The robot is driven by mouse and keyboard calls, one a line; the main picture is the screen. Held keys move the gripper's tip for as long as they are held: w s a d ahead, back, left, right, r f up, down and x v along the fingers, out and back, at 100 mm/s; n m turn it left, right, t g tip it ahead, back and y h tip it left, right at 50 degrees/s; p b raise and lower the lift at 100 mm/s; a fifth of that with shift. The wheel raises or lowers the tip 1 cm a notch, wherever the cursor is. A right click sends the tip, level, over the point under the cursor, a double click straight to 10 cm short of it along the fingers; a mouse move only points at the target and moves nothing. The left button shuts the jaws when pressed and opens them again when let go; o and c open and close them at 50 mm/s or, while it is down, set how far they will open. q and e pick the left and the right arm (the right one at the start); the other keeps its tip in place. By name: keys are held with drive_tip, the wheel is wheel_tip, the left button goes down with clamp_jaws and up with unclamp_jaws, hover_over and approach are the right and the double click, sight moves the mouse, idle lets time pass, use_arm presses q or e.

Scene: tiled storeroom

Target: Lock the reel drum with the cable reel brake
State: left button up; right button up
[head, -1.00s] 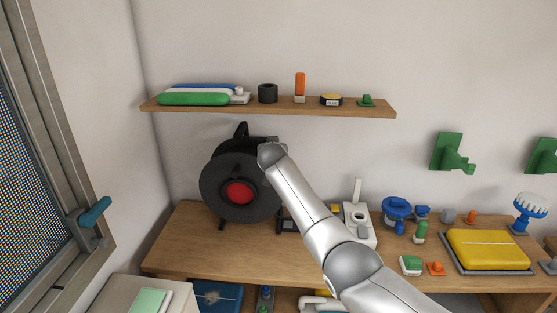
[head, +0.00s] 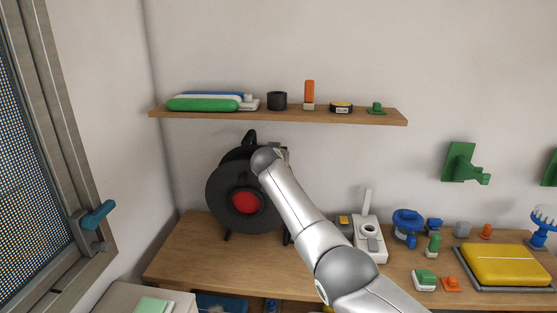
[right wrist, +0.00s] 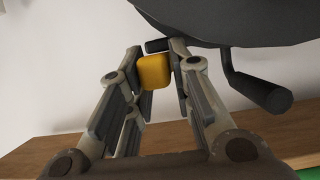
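The cable reel is a black drum with a red hub (head: 246,203), standing upright at the left of the bench in the head view. My right arm reaches in from the lower right and covers its right side. My right gripper (right wrist: 158,48) has its fingers apart, with a yellow block (right wrist: 154,72) between or just beyond the tips. I cannot tell whether the block is the brake or whether the fingers touch it. The black drum edge (right wrist: 235,18) hangs close above the fingers, with a black handle-like bar (right wrist: 262,90) at the right. My left gripper is not in view.
A wooden shelf (head: 280,115) with small items runs above the reel. On the bench (head: 190,250), a white device (head: 369,238), blue parts (head: 407,222) and a yellow case (head: 505,263) stand to the right. A window with a blue handle (head: 98,214) is at the left.

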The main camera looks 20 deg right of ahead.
drive_tip(key=o, duration=0.3)
drive_tip(key=shift+a, duration=0.1)
drive_tip(key=shift+o, duration=0.2)
drive_tip(key=shift+s, duration=0.1)
drive_tip(key=v, duration=1.2)
